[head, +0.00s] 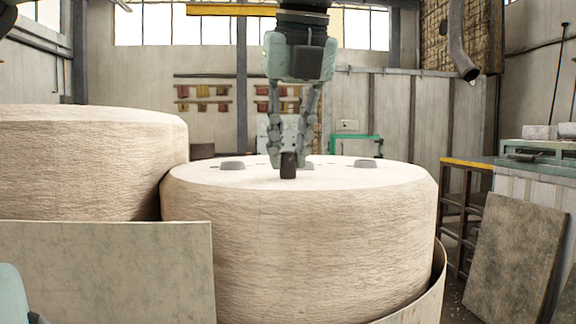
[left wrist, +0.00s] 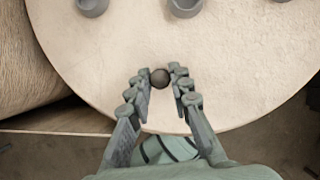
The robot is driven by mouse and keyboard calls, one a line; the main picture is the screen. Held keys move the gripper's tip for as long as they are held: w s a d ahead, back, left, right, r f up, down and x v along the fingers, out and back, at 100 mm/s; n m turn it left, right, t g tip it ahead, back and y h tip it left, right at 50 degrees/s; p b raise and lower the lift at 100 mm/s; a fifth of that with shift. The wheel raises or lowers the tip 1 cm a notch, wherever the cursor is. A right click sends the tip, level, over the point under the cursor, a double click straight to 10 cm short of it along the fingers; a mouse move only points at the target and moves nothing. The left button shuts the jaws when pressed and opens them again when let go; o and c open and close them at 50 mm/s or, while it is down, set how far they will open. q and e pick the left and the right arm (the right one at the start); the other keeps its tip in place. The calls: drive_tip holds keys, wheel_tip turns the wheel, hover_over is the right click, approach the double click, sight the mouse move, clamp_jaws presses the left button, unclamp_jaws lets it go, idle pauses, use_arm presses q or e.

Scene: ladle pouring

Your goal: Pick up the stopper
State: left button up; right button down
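The stopper (head: 288,166) is a small dark cylinder, upright on the pale top of the round block (head: 300,235). In the left wrist view, the stopper (left wrist: 160,78) shows from above as a dark round disc. My left gripper (head: 288,158) points down over it, with one fingertip on each side. In the left wrist view, the left gripper (left wrist: 158,75) has its fingers spread and the stopper between the tips. Narrow gaps show beside the stopper in the head view. My right gripper is not in view.
Several low grey cups stand on the block behind the stopper: one at left (head: 232,164), one at right (head: 363,163) and one near the middle (left wrist: 185,6). A second, taller round block (head: 80,165) stands close at left. Bare top lies around the stopper.

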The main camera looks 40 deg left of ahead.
use_arm(q)
clamp_jaws()
